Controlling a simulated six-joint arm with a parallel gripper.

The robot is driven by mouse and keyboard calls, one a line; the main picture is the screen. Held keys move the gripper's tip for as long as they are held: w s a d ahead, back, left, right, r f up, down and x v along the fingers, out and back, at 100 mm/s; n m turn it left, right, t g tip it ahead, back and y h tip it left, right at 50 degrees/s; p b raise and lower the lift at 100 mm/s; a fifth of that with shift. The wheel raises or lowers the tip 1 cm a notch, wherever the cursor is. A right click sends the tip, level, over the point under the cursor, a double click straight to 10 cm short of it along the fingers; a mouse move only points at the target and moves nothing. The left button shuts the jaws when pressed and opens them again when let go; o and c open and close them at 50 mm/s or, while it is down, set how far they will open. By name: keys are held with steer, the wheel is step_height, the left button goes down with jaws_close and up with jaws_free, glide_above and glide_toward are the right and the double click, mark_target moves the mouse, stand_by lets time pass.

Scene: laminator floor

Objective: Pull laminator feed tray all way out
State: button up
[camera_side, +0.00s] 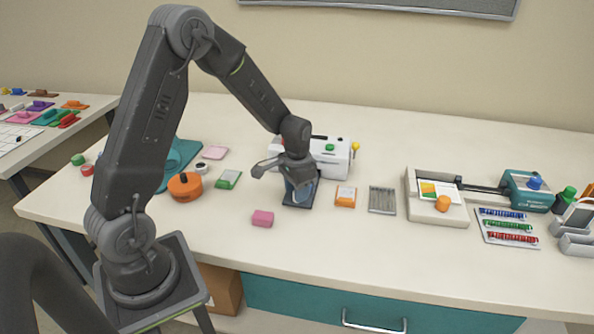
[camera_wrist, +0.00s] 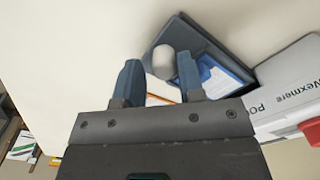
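The white laminator (camera_side: 330,157) stands on the table in the side view, with a green button on top and a yellow knob at its right. Its lettered white housing (camera_wrist: 290,90) shows at the right of the wrist view. The dark feed tray (camera_side: 299,204) extends from its front and holds a blue-and-white sheet (camera_wrist: 222,76). The tray (camera_wrist: 205,40) carries a pale rounded knob (camera_wrist: 163,62). My gripper (camera_wrist: 158,76) is open, its two blue fingertips appearing either side of the knob with gaps between. In the side view my gripper (camera_side: 298,185) is over the tray and hides part of it.
A pink block (camera_side: 263,218) lies in front of the tray, to the left. An orange pot (camera_side: 185,187) and a green pad (camera_side: 228,179) are left. An orange-and-white item (camera_side: 346,196) and a grey ribbed tray (camera_side: 382,200) are right. The table front is mostly clear.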

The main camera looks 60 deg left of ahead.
step_height(320, 180, up, 13)
stand_by(0.3)
steer(key=s+d+r+t, duration=0.2)
steer(key=s+d+r, duration=0.2)
steer(key=s, duration=0.5)
steer(key=s+d+r+t, duration=0.3)
steer(key=s+d+r, duration=0.2)
steer(key=s+d, duration=0.3)
steer(key=shift+s+d+t, duration=0.3)
steer(key=shift+s+d, duration=0.05)
steer(key=shift+s, duration=0.5)
